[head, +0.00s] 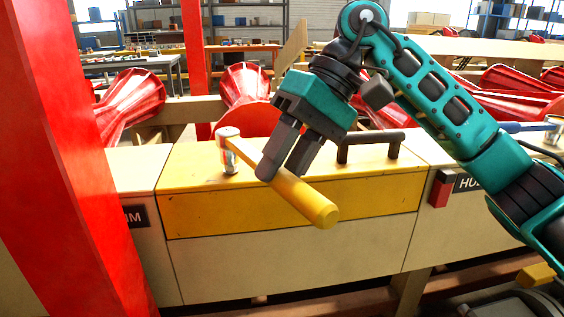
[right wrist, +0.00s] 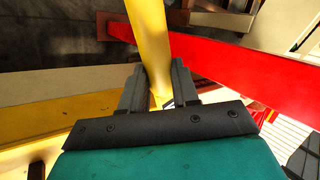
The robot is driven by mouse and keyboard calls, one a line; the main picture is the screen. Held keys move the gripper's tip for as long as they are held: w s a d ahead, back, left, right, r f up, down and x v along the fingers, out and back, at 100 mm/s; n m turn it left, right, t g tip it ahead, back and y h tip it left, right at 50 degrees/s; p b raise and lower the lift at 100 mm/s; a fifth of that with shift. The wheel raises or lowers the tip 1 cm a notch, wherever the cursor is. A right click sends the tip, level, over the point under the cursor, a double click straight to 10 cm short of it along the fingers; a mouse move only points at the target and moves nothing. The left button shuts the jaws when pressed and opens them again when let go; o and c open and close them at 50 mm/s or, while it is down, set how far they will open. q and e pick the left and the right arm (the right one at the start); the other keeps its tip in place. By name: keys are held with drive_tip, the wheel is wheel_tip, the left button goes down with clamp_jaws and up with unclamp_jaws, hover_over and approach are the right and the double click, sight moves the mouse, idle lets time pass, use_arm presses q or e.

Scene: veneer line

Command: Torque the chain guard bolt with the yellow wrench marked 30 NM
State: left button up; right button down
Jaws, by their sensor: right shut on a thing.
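The yellow wrench (head: 305,199) has a thick round handle that points toward me and a silver socket head (head: 227,135) at its far left end. The head stands over the left part of the yellow guard top; I cannot tell whether it sits on a bolt, which is hidden. My right gripper (head: 283,178) is shut on the wrench's handle from above. In the right wrist view the yellow handle (right wrist: 150,45) runs between the two fingers (right wrist: 158,85). No 30 NM marking is legible. My left gripper is not in view.
The yellow chain guard (head: 340,210) has a dark handle (head: 370,145) on top, right of the wrench. A red post (head: 75,150) stands close at the left. A blue-handled tool (head: 525,127) lies at the right. Red rollers (head: 245,95) are behind.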

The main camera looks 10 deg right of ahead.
drive_tip(key=shift+f, duration=0.25)
idle(0.3)
drive_tip(key=shift+f+b, duration=0.6)
drive_tip(key=shift+b, duration=0.2)
drive_tip(key=shift+a, duration=0.1)
drive_tip(key=shift+s+a+m+t+b, duration=0.35)
drive_tip(key=shift+a+m+b, duration=0.25)
drive_tip(key=shift+a, duration=0.1)
drive_tip(key=a+m+t+b, duration=0.3)
drive_tip(key=a+m, duration=0.4)
drive_tip(key=a, duration=0.3)
drive_tip(key=shift+t+b, duration=0.35)
drive_tip(key=shift+t, duration=0.4)
drive_tip(key=shift+s+m, duration=0.1)
drive_tip(key=shift+m, duration=0.2)
